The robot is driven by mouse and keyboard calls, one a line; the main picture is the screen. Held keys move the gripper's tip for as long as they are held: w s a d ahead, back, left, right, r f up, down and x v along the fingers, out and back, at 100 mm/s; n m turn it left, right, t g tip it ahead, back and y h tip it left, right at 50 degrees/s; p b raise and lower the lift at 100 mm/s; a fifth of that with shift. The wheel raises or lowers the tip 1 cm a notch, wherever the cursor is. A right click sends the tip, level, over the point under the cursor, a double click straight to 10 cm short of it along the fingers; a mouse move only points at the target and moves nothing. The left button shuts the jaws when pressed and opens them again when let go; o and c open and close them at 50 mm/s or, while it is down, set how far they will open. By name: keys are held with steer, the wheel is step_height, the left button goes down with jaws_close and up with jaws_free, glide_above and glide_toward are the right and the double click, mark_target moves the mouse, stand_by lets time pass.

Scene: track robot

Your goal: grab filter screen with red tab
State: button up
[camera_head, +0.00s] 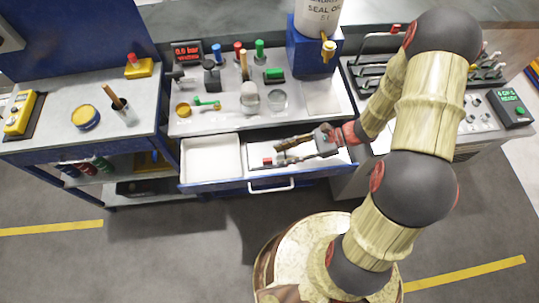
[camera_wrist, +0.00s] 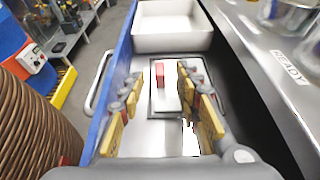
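The filter screen (camera_wrist: 168,102) is a flat light panel with a dark frame, lying in the open drawer (camera_head: 229,186). Its red tab (camera_wrist: 173,76) stands at its end toward the white bin in the wrist view. In the head view the tab (camera_head: 267,161) shows just below my gripper's fingertips. My gripper (camera_wrist: 171,78) is open, one finger on each side of the tab and screen in the wrist view. No contact is visible, and the height gap is hard to tell. In the head view my gripper (camera_head: 280,153) reaches into the drawer from the right and partly covers the screen.
A white bin (camera_head: 210,158) fills the drawer's left part. The drawer handle (camera_head: 271,187) is at its front. The worktop (camera_head: 225,118) above carries several tools and cups. A blue dispenser stand (camera_head: 307,50) stands at its back right.

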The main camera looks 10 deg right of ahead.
mark_target(265, 159)
steer(key=b+x, duration=0.2)
steer(key=x, duration=0.3)
steer(key=shift+w+a, duration=0.1)
steer(key=shift+a, duration=0.3)
steer(key=shift+c, duration=1.4)
jaws_close()
